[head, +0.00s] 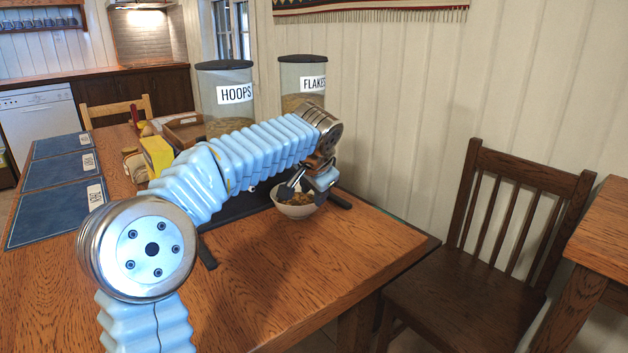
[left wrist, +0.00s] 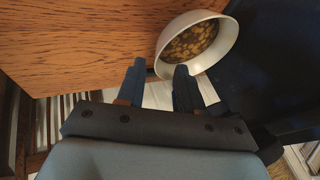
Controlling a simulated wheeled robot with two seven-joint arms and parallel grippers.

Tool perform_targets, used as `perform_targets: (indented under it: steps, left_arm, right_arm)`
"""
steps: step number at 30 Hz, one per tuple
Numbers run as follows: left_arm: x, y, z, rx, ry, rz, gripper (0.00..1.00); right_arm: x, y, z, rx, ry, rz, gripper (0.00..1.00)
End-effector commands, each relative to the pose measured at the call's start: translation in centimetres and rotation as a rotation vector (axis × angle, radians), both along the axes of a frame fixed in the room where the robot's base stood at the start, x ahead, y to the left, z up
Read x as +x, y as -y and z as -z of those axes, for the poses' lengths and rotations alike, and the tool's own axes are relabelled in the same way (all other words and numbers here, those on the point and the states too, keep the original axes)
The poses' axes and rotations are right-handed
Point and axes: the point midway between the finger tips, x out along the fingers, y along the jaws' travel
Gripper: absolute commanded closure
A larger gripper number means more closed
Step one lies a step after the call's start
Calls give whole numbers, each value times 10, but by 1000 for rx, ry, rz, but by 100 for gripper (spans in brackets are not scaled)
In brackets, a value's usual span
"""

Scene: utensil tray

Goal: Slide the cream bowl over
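The cream bowl (head: 296,211) stands upright near the right edge of the wooden table, with brown cereal pieces in it. My left gripper (head: 303,190) is at the bowl, its fingers coming down over the rim and hiding part of it. In the left wrist view the bowl (left wrist: 222,48) is beyond the fingers and to the right. The two fingers of the gripper (left wrist: 158,80) are apart. The right finger overlaps the bowl's near side, the left finger is outside it. I cannot tell whether either touches. My right gripper is not in view.
Two cereal dispensers, HOOPS (head: 225,100) and FLAKES (head: 300,75), stand behind my arm. A dark base (head: 240,207) lies beside the bowl. Blue mats (head: 52,179) are on the left. A wooden chair (head: 470,240) stands to the right. The table front (head: 330,260) is clear.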

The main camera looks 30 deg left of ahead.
Motion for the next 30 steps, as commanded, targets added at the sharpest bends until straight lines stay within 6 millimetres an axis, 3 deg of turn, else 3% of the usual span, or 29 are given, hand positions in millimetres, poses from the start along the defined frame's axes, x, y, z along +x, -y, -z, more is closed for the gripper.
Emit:
perform_targets:
  steps: [6, 12, 24, 25, 30]
  left_arm:
    - [18, -12, 35, 0, -4, -1, 64]
    - [29, -18, 54, 0, -2, -2, 64]
    - [32, -19, 59, 0, -1, -1, 64]
    - [32, -19, 59, 0, -1, -1, 66]
    - [32, -19, 59, 0, -1, -1, 92]
  right_arm:
    - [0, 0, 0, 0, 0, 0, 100]
    - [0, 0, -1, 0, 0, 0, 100]
    - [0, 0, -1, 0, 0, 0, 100]
    - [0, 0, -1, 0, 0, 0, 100]
    - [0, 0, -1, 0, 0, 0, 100]
